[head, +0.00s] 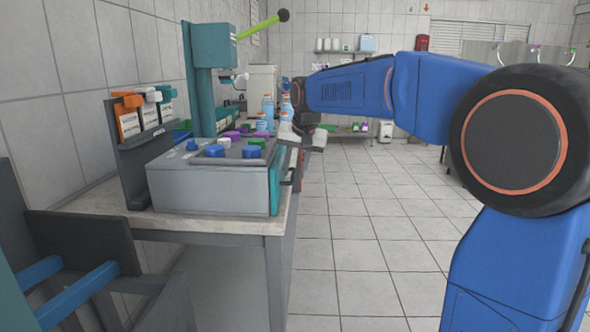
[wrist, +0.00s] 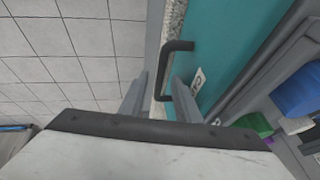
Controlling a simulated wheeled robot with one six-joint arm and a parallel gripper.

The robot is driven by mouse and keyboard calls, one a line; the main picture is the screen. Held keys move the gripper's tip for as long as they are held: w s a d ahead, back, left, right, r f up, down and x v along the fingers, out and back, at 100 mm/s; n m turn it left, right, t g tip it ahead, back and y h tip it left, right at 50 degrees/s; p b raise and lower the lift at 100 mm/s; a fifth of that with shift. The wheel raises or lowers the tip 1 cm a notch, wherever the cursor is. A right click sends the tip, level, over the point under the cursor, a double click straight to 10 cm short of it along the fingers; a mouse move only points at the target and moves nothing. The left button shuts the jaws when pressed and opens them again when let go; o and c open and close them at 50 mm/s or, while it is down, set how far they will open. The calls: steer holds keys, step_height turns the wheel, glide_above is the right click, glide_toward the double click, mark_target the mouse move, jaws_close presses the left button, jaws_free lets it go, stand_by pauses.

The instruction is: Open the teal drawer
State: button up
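The teal drawer (head: 274,186) is the front panel on the right end of a grey box (head: 208,190). It looks flush with the box. Its dark bar handle (head: 291,180) sticks out to the right, and in the wrist view the handle (wrist: 178,46) stands out from the teal face (wrist: 235,50). My gripper (head: 289,133) is above the handle, near the box's upper right corner. In the wrist view my gripper (wrist: 161,84) is open, with the near end of the handle showing between its fingertips. I cannot tell whether a finger touches it.
The box stands on a bench (head: 215,222) with a pale top. Coloured knobs (head: 216,151) sit on the box's top. The tiled floor (head: 370,240) to the right is clear.

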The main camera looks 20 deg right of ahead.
steer(key=shift+c, duration=0.5)
jaws_close()
steer(key=s+d, duration=0.3)
steer(key=d, duration=0.7)
steer(key=s+d, duration=0.3)
steer(key=d, duration=0.7)
steer(key=shift+s, duration=0.3)
steer(key=shift+d, duration=0.1)
steer(key=shift+o, duration=0.5)
jaws_free()
steer(key=a+v, duration=0.1)
steer(key=v, duration=1.6)
steer(key=shift+d+r, duration=0.2)
steer(key=shift+d, duration=0.3)
